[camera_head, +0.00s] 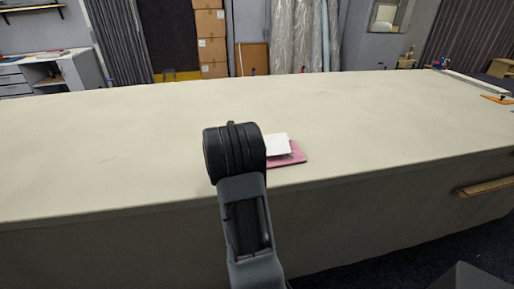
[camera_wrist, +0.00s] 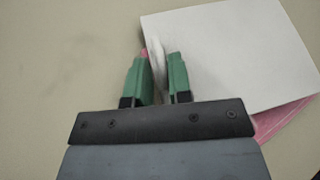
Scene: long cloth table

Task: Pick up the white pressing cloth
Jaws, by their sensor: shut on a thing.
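The white pressing cloth (camera_wrist: 235,55) fills the upper right of the wrist view, flat and pale. It also shows in the head view (camera_head: 277,145), just right of my arm. My gripper (camera_wrist: 158,62) has green fingers shut on the cloth's left edge, which is bunched up between them. A pink cloth (camera_head: 289,160) lies beneath the white one on the table. It also shows in the wrist view (camera_wrist: 285,120), along the lower right, with a bit of pink by the left fingertip. In the head view my arm hides the gripper.
The long cream cloth table (camera_head: 120,140) is mostly bare around the cloths. An orange-handled item (camera_head: 496,99) and a long pale strip (camera_head: 475,82) lie at the far right end. A wooden bar (camera_head: 484,187) is on the table's front side at right.

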